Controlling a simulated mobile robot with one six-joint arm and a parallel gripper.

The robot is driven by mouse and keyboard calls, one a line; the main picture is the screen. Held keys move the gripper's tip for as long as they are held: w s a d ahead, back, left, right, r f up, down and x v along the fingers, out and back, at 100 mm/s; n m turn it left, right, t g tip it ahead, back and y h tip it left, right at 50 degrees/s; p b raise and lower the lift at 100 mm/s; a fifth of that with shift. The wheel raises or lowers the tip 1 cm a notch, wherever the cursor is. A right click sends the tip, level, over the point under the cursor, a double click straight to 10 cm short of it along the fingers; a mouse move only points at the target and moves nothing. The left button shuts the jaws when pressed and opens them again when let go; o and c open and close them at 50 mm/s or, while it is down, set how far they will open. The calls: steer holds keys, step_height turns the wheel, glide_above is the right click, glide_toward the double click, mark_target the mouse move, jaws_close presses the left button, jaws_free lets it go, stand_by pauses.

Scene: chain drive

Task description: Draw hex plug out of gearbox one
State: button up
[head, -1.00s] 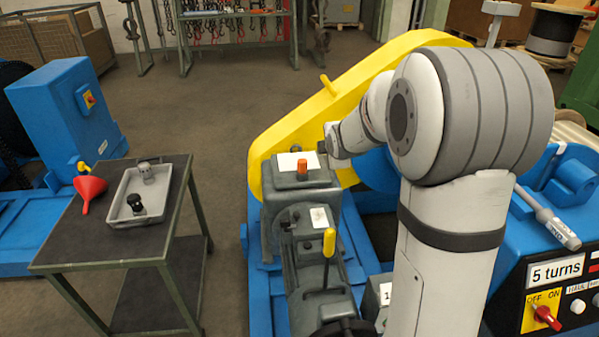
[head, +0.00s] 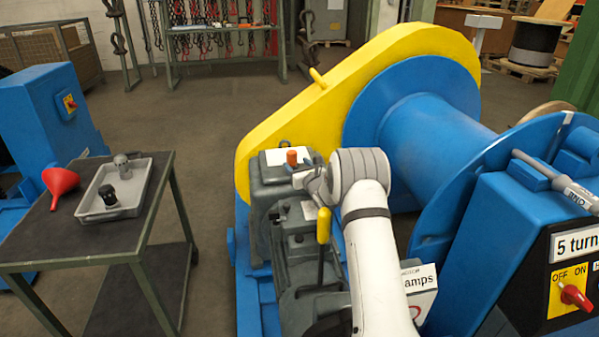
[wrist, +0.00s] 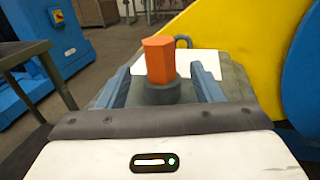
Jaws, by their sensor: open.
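The orange hex plug (head: 292,157) stands upright on top of the grey gearbox (head: 262,196) in the head view. In the wrist view the plug (wrist: 159,60) rises from a dark round collar (wrist: 161,92). My gripper (wrist: 161,80) is open, with one blue-grey finger on each side of the plug and a gap on both sides. In the head view my gripper (head: 300,170) is small and partly hidden by my wrist, just in front of the plug. A white label lies on the gearbox top behind the plug.
A yellow chain guard (head: 330,90) and blue drum (head: 420,120) stand behind and to the right. A yellow-handled lever (head: 323,226) rises close to my arm. A side table (head: 80,235) at left holds a grey tray (head: 135,190) with two fittings, and a red funnel (head: 59,183).

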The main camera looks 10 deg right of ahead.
mark_target(294, 161)
steer(key=shift+b+x, duration=0.4)
steer(key=shift+x, duration=2.25)
steer(key=shift+c, duration=0.4)
steer(key=c, duration=1)
steer(key=shift+r, duration=4.5)
steer(key=shift+r, duration=0.1)
